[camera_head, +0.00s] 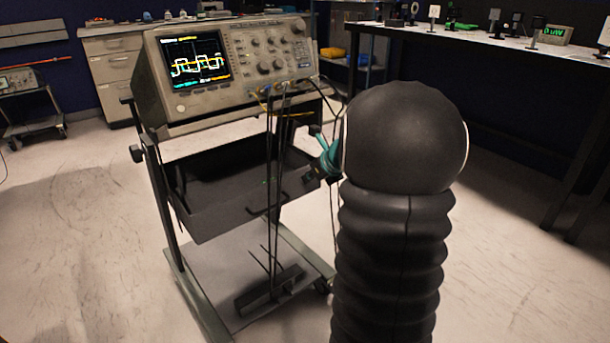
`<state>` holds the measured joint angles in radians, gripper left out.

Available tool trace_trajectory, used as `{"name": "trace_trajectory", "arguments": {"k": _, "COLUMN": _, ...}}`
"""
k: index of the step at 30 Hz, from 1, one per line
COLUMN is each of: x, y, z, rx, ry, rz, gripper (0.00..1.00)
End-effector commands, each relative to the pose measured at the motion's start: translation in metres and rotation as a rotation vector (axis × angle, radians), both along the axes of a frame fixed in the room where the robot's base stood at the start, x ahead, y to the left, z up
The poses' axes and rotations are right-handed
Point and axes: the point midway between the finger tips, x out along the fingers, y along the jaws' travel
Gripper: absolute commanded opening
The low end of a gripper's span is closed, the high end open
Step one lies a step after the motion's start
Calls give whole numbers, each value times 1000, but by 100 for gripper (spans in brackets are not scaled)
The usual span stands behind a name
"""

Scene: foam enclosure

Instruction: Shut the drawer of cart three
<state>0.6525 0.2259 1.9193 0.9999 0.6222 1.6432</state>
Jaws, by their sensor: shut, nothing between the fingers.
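The cart (156,205) stands left of centre with an oscilloscope on its top. Its dark grey drawer (215,213) is pulled out below the oscilloscope, and its inside shows from above. A dark handle (270,204) is on the drawer's front. No cart number is readable. My gripper (311,187) is a small dark shape at the drawer's right front corner, below a teal wrist part. It is shut and holds nothing. Whether it touches the drawer I cannot tell. My black arm hides the area right of the drawer.
The oscilloscope (270,62) has a lit screen, and dark cables hang from it in front of the drawer. A dark bench (510,75) stands at the right. Beige cabinets (108,62) and another cart (30,105) are behind at left. Floor is clear at the left front.

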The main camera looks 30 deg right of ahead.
Motion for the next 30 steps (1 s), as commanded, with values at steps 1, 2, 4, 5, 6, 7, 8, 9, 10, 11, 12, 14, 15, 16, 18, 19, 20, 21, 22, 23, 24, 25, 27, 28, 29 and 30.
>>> {"name": "trace_trajectory", "arguments": {"k": 1, "x": -8, "y": -2, "z": 9, "rx": -1, "ry": -3, "rz": -3, "gripper": 0}}
{"name": "trace_trajectory", "arguments": {"k": 2, "x": -13, "y": -2, "z": 15, "rx": -2, "ry": -4, "rz": -2, "gripper": 0}}
{"name": "trace_trajectory", "arguments": {"k": 4, "x": -24, "y": -3, "z": 25, "rx": -3, "ry": -3, "rz": -1, "gripper": 0}}
{"name": "trace_trajectory", "arguments": {"k": 5, "x": -28, "y": -3, "z": 30, "rx": -2, "ry": -3, "rz": -1, "gripper": 0}}
{"name": "trace_trajectory", "arguments": {"k": 6, "x": -34, "y": -5, "z": 35, "rx": -2, "ry": -3, "rz": -2, "gripper": 0}}
{"name": "trace_trajectory", "arguments": {"k": 7, "x": -38, "y": -5, "z": 40, "rx": -3, "ry": -3, "rz": -2, "gripper": 0}}
{"name": "trace_trajectory", "arguments": {"k": 8, "x": -42, "y": -5, "z": 43, "rx": -3, "ry": -2, "rz": -1, "gripper": 0}}
{"name": "trace_trajectory", "arguments": {"k": 9, "x": -47, "y": -6, "z": 48, "rx": -3, "ry": -2, "rz": -1, "gripper": 0}}
{"name": "trace_trajectory", "arguments": {"k": 10, "x": -51, "y": -7, "z": 52, "rx": -3, "ry": -3, "rz": -2, "gripper": 0}}
{"name": "trace_trajectory", "arguments": {"k": 11, "x": -54, "y": -7, "z": 55, "rx": -3, "ry": -2, "rz": -1, "gripper": 0}}
{"name": "trace_trajectory", "arguments": {"k": 12, "x": -58, "y": -7, "z": 58, "rx": -2, "ry": -1, "rz": -1, "gripper": 0}}
{"name": "trace_trajectory", "arguments": {"k": 14, "x": -63, "y": -7, "z": 63, "rx": -2, "ry": -1, "rz": -1, "gripper": 0}}
{"name": "trace_trajectory", "arguments": {"k": 15, "x": -65, "y": -8, "z": 66, "rx": -1, "ry": -1, "rz": 0, "gripper": 0}}
{"name": "trace_trajectory", "arguments": {"k": 16, "x": -67, "y": -8, "z": 67, "rx": 0, "ry": -1, "rz": 0, "gripper": 0}}
{"name": "trace_trajectory", "arguments": {"k": 18, "x": -70, "y": -8, "z": 69, "rx": 0, "ry": -1, "rz": 0, "gripper": 0}}
{"name": "trace_trajectory", "arguments": {"k": 19, "x": -70, "y": -8, "z": 70, "rx": 0, "ry": 0, "rz": 0, "gripper": 0}}
{"name": "trace_trajectory", "arguments": {"k": 20, "x": -71, "y": -8, "z": 71, "rx": -1, "ry": 0, "rz": 1, "gripper": 0}}
{"name": "trace_trajectory", "arguments": {"k": 21, "x": -71, "y": -8, "z": 71, "rx": 0, "ry": 0, "rz": 1, "gripper": 0}}
{"name": "trace_trajectory", "arguments": {"k": 22, "x": -72, "y": -8, "z": 71, "rx": 0, "ry": 0, "rz": 1, "gripper": 0}}
{"name": "trace_trajectory", "arguments": {"k": 23, "x": -72, "y": -8, "z": 71, "rx": 0, "ry": 0, "rz": 1, "gripper": 0}}
{"name": "trace_trajectory", "arguments": {"k": 24, "x": -72, "y": -8, "z": 71, "rx": 0, "ry": 0, "rz": 1, "gripper": 0}}
{"name": "trace_trajectory", "arguments": {"k": 25, "x": -72, "y": -8, "z": 71, "rx": -1, "ry": 0, "rz": 2, "gripper": 0}}
{"name": "trace_trajectory", "arguments": {"k": 27, "x": -72, "y": -8, "z": 71, "rx": -11, "ry": -1, "rz": 12, "gripper": 0}}
{"name": "trace_trajectory", "arguments": {"k": 28, "x": -72, "y": -8, "z": 71, "rx": -22, "ry": -2, "rz": 23, "gripper": 0}}
{"name": "trace_trajectory", "arguments": {"k": 29, "x": -71, "y": -8, "z": 71, "rx": -37, "ry": -4, "rz": 38, "gripper": 0}}
{"name": "trace_trajectory", "arguments": {"k": 30, "x": -72, "y": -7, "z": 71, "rx": -63, "ry": -7, "rz": 68, "gripper": 0}}
